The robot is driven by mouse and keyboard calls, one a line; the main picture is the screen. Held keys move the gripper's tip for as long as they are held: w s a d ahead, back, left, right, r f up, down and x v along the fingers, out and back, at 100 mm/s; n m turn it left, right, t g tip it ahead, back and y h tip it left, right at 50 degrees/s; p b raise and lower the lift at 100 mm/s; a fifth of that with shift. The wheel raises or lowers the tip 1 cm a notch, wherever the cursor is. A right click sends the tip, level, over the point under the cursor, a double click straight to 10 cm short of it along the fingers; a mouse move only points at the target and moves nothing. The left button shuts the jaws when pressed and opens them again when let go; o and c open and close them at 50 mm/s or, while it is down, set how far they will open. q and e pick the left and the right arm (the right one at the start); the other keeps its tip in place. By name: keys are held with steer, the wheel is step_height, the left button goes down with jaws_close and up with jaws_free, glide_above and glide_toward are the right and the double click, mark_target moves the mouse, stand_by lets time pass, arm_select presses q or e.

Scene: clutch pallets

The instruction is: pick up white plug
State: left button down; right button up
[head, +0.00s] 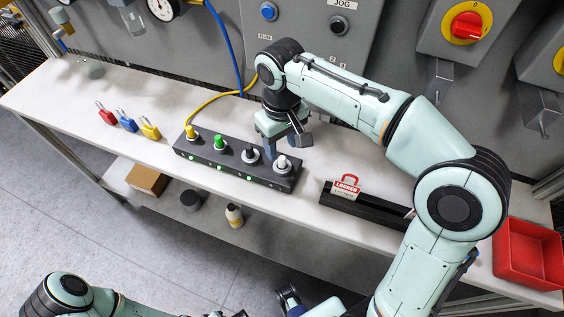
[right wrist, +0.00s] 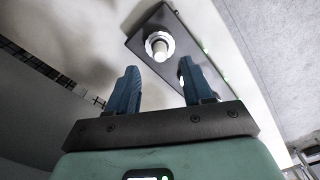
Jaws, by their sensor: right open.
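The white plug (head: 282,161) stands upright in a pale round socket at the right end of a dark strip (head: 215,168) on the bench. My right gripper (head: 281,152) points down just behind the plug, open and empty. In the right wrist view the white plug (right wrist: 157,47) shows beyond the gap between the blue fingertips (right wrist: 159,64), apart from both. The right finger partly hides the neighbouring socket. My left arm is at the lower left of the head view. A dark and blue part at the bottom edge looks like my left gripper (head: 292,306), mostly cut off.
The strip also holds a yellow plug (head: 190,131), a green plug (head: 219,142) and a black plug (head: 250,152). Red, blue and yellow padlocks (head: 150,130) lie to the left. A black tray (head: 365,208) with a red lockout tag and a red bin (head: 528,253) are to the right.

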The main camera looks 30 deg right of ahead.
mark_target(282, 158)
steer(key=f+b, duration=0.1)
steer(key=f, duration=0.4)
steer(key=shift+s, duration=0.2)
jaws_close()
steer(key=shift+r, duration=0.1)
